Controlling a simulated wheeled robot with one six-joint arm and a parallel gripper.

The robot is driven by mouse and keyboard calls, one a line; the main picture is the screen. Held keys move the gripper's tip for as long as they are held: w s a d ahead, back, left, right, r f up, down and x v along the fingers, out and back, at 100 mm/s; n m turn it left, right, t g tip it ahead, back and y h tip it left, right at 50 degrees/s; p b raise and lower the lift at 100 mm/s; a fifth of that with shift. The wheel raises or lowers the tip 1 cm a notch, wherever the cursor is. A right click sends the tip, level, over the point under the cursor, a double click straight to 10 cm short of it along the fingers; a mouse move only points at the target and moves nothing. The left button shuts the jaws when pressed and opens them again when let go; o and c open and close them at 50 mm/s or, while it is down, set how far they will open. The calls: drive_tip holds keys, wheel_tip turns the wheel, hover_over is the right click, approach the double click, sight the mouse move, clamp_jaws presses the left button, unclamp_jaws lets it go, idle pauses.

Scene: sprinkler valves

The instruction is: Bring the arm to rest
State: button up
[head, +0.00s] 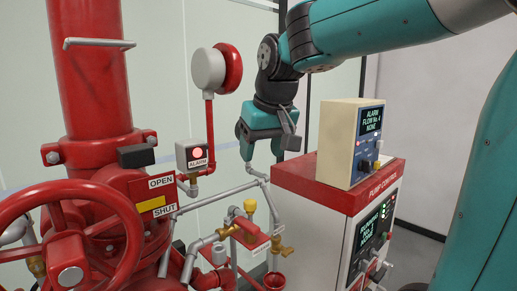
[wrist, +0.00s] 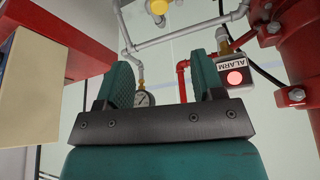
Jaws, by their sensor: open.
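My arm is teal and black and reaches in from the upper right in the head view, bent down at the wrist. My gripper (head: 263,154) hangs fingers down in free air, between the alarm box and the red-topped pump control cabinet. In the wrist view my gripper (wrist: 160,72) shows two teal fingers set wide apart with nothing between them. A round gauge (wrist: 144,99) on a pipe shows behind the gap, apart from the fingers.
The pump control cabinet (head: 318,197) carries a beige alarm flow box (head: 340,141). The alarm box (head: 193,156) has a lit red lamp. A red handwheel (head: 68,245), a red riser (head: 92,85), thin pipes and a red bell (head: 229,68) stand left.

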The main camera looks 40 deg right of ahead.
drive_tip(key=s+a+f+n+g+y+b, duration=0.1)
drive_tip(key=s+a+f+n+g+y, duration=0.1)
drive_tip(key=s+a+f+n, duration=0.3)
drive_tip(key=s+a+f+n+g+y+b, duration=0.2)
drive_tip(key=s+a+f+n+y, duration=0.1)
drive_tip(key=s+a+f, duration=0.8)
drive_tip(key=a+n, duration=0.1)
drive_tip(key=a, duration=0.4)
drive_tip(key=shift+n, duration=0.4)
